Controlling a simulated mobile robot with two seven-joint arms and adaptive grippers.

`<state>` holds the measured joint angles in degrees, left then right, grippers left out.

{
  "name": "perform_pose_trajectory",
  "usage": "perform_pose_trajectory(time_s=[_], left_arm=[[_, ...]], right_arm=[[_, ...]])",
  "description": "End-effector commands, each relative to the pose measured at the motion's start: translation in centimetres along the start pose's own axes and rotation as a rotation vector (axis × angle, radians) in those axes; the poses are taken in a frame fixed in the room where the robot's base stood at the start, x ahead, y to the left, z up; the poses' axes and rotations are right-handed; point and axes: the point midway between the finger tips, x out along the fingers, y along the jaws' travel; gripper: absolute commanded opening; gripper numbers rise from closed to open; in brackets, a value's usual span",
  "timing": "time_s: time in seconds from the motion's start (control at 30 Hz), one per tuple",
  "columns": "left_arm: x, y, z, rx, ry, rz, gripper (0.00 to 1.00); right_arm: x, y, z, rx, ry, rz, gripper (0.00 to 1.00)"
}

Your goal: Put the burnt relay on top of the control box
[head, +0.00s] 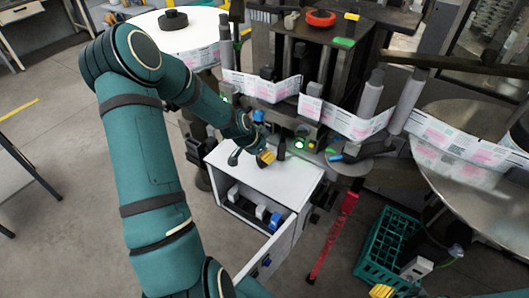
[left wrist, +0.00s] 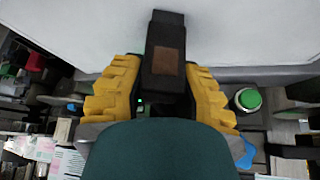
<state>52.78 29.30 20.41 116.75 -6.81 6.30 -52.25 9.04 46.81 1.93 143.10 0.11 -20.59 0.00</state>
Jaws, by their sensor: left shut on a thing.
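The control box (head: 222,159) is a white cabinet with its front door (head: 283,243) hanging open. My left gripper (head: 268,157) is over its top, towards the back right. In the left wrist view the yellow fingers of my left gripper (left wrist: 163,95) are shut on a dark block with a scorched brown patch, the burnt relay (left wrist: 165,35). The relay stands out against the pale surface; whether it touches that surface I cannot tell. A yellow finger pad of what looks like my right gripper (head: 382,291) shows at the bottom edge; the rest is cut off.
White blocks (head: 260,212) and a blue one (head: 275,221) sit inside the box. The labelling machine (head: 300,60) stands close behind it. A red lever (head: 333,235) and a green crate (head: 385,245) are to its right. Much of the top is clear.

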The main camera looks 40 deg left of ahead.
Motion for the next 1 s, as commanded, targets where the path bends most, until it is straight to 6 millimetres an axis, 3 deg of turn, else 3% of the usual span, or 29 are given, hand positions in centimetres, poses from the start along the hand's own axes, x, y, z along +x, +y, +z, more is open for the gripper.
perform_pose_trajectory(time_s=[0.2,0.23,0.3,0.73,1.0], left_arm=[[0.3,0.0,0.2,0.000,0.000,0.000,0.00],[0.3,0.0,0.2,-0.001,0.000,0.000,0.37],[0.3,0.0,0.1,-0.001,0.000,0.000,0.55],[-0.4,-0.1,-0.1,-0.001,0.001,-0.001,0.55],[-5.5,-0.2,0.0,-0.004,0.000,-0.006,0.55]], right_arm=[[0.4,0.2,0.1,0.000,0.000,0.000,0.47],[0.4,0.2,0.1,0.000,0.000,0.000,0.47],[0.3,0.1,0.1,0.000,0.000,0.001,0.47],[-0.1,0.0,0.0,0.000,0.000,0.000,0.47],[-0.2,-0.1,0.0,0.000,0.000,0.000,0.47]])
